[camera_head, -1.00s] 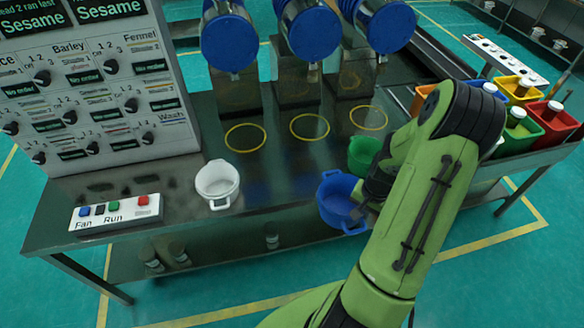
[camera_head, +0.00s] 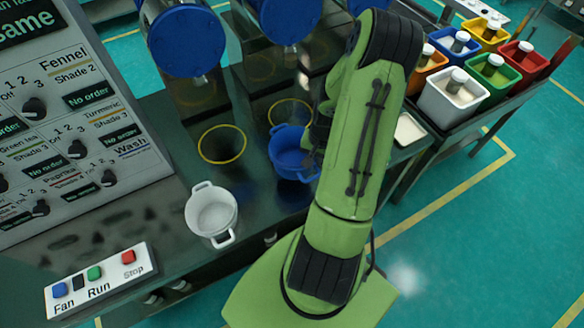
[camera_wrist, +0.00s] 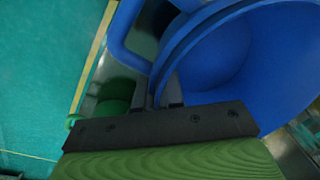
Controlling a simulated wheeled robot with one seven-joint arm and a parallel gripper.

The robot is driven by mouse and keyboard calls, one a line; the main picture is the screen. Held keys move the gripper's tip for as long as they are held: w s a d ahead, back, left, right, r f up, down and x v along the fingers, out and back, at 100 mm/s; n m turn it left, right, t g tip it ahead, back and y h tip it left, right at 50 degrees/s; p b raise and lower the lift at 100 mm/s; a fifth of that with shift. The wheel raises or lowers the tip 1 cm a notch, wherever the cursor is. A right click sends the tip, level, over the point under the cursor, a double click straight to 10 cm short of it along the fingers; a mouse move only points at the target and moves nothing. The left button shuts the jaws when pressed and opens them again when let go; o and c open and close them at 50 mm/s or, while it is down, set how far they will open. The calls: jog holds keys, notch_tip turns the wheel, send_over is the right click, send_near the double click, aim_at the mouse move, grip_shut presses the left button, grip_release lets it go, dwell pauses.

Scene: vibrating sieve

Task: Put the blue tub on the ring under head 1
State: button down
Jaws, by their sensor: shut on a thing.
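The blue tub (camera_head: 289,156) is in my gripper (camera_head: 318,140), which is partly hidden behind my arm in the head view. In the wrist view my gripper (camera_wrist: 165,96) is shut at the rim of the blue tub (camera_wrist: 235,55), beside its looped handle. The tub looks upright and empty, just in front of the middle yellow ring (camera_head: 290,101); its height above the table is unclear. The left yellow ring (camera_head: 222,161) is empty, below the left blue head (camera_head: 182,40). The third ring is hidden by my arm.
A white tub (camera_head: 212,213) stands in front of the left ring. A button box (camera_head: 100,283) and the dial panel (camera_head: 60,130) are at left. A green tub (camera_wrist: 118,116) shows in the wrist view. Coloured bins (camera_head: 455,100) stand at right.

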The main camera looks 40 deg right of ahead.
notch_tip(320, 180, down, 8)
jog(key=shift+s+f+b, duration=0.1)
jog(key=shift+f+b, duration=0.05)
jog(key=shift+b, duration=0.3)
jog(key=shift+f, duration=0.15)
jog(key=c, duration=1.3)
grip_release()
jog(key=shift+o, duration=0.2)
